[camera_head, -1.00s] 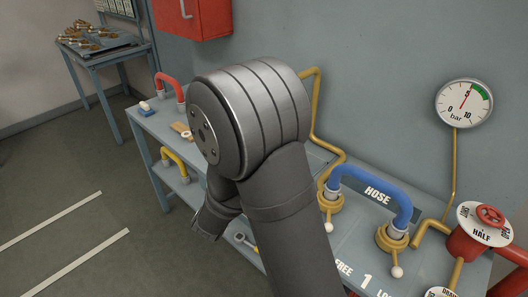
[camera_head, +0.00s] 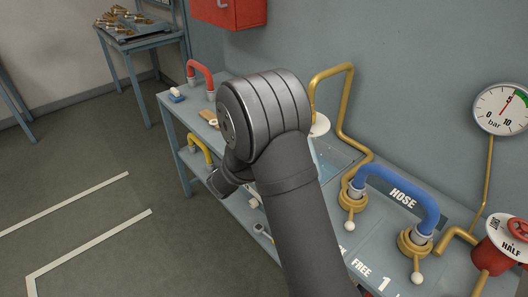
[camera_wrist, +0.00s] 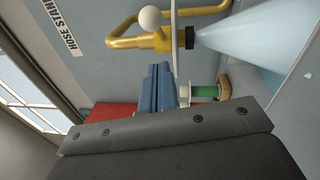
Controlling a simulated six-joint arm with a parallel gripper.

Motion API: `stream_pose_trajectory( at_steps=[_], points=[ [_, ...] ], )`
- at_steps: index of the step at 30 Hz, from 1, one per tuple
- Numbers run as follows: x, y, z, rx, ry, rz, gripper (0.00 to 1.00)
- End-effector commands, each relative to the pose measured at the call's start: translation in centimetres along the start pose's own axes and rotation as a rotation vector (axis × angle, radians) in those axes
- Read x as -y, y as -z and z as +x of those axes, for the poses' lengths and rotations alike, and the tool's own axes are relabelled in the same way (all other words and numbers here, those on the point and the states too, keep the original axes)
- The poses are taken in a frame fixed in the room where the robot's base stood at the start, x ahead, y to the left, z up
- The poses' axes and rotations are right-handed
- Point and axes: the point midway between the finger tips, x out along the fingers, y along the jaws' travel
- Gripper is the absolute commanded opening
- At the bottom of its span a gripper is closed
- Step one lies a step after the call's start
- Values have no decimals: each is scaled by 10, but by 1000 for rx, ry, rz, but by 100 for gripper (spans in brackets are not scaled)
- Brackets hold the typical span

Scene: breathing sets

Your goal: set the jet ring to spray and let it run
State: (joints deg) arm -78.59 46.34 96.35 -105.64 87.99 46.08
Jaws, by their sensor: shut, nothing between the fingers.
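A brass nozzle (camera_wrist: 160,40) on a yellow pipe carries a black jet ring (camera_wrist: 190,38) in the wrist view. A wide pale spray cone (camera_wrist: 250,35) fans out from the ring. A white ball knob (camera_wrist: 150,17) sits beside the nozzle. My gripper (camera_wrist: 160,68) shows as blue-grey fingers, shut and empty, pointing toward the nozzle. They look apart from the ring, though depth is hard to tell. In the head view my arm hides the gripper and jet ring; a white disc (camera_head: 320,126) and a pale patch of spray (camera_head: 330,155) show just right of it.
A blue hose handle (camera_head: 400,190) on brass fittings stands to the right on the bench. A gauge (camera_head: 505,108) and red valve (camera_head: 495,248) are at far right. A red handle (camera_head: 200,72) and yellow handle (camera_head: 200,147) are left. Open floor lies left of the bench.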

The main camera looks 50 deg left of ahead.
Motion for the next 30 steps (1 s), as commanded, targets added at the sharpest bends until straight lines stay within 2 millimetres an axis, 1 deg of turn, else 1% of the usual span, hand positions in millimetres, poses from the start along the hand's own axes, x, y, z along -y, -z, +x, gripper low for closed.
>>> stream_pose_trajectory(
  at_steps=[1, 3, 9, 20, 22, 27, 30],
  points=[
    [-1, -8, 6, 2, 0, 0, 0],
    [0, -16, 13, 2, 0, 0, 0],
    [0, -26, 24, 0, 0, 0, 0],
    [0, -28, 25, -1, 0, -1, 0],
    [0, -31, 26, 0, 0, -1, 0],
    [3, -45, 32, 0, 0, -1, 0],
    [3, -44, 32, -1, -1, 0, 0]
  ],
)
